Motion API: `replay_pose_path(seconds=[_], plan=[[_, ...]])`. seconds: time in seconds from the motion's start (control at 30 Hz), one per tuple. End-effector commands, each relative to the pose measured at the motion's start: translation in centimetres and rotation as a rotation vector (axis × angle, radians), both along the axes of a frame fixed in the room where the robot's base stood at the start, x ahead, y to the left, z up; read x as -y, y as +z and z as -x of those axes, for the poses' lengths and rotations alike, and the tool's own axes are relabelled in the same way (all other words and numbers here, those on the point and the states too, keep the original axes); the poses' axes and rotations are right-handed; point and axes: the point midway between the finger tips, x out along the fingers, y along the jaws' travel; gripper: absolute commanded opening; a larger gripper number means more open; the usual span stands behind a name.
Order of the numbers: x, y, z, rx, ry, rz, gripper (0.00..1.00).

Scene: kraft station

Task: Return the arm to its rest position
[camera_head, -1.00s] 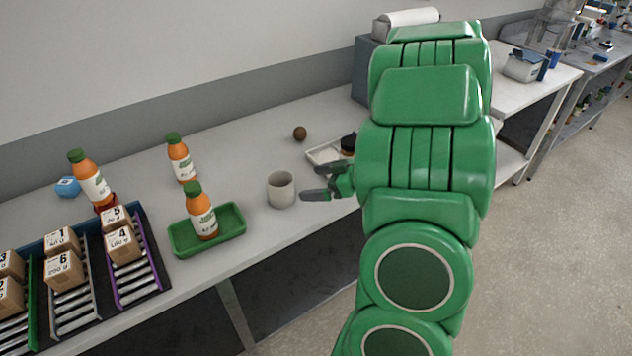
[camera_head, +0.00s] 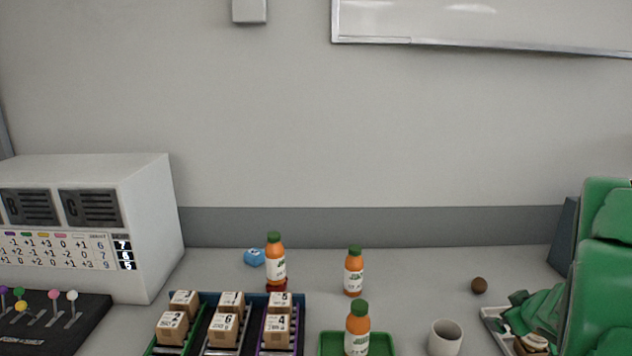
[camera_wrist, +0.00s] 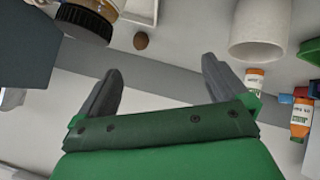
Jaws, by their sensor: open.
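My green arm stands at the right edge of the head view, partly cut off. My gripper shows in the wrist view (camera_wrist: 160,90) with its two dark fingers wide apart and nothing between them. In the head view the green wrist end hangs over the white tray (camera_head: 490,318) at the lower right, and the fingers are hard to make out there. A dark-rimmed jar (camera_wrist: 88,20) is near the other finger.
A brown ball (camera_head: 479,285) lies behind the tray. Orange bottles (camera_head: 354,272) stand on the bench, one in a green tray (camera_head: 380,345). Numbered boxes (camera_head: 223,328) sit in lanes. A white cabinet (camera_head: 148,225) and lever panel (camera_head: 75,325) are at left.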

Motion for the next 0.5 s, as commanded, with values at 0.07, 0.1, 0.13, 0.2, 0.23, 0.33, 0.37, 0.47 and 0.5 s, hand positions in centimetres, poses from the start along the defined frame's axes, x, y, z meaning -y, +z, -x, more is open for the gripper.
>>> replay_pose_path(seconds=[0.07, 0.1, 0.13, 0.2, 0.23, 0.33, 0.37, 0.47, 0.5], plan=[[-0.1, 1.3, 0.3, -0.017, -0.064, 0.035, 1.00], [-0.2, 1.8, 0.6, -0.028, -0.099, 0.049, 1.00], [-0.1, 2.2, 1.0, -0.039, -0.128, 0.059, 1.00], [-0.4, 3.1, 1.9, -0.062, -0.191, 0.078, 1.00], [-0.5, 3.4, 2.3, -0.073, -0.216, 0.082, 1.00], [-1.2, 4.3, 4.2, -0.115, -0.302, 0.091, 1.00], [-1.6, 4.5, 4.7, -0.127, -0.325, 0.092, 1.00], [-2.8, 4.9, 7.0, -0.180, -0.404, 0.085, 1.00], [-3.5, 5.1, 8.0, -0.201, -0.431, 0.078, 1.00]])
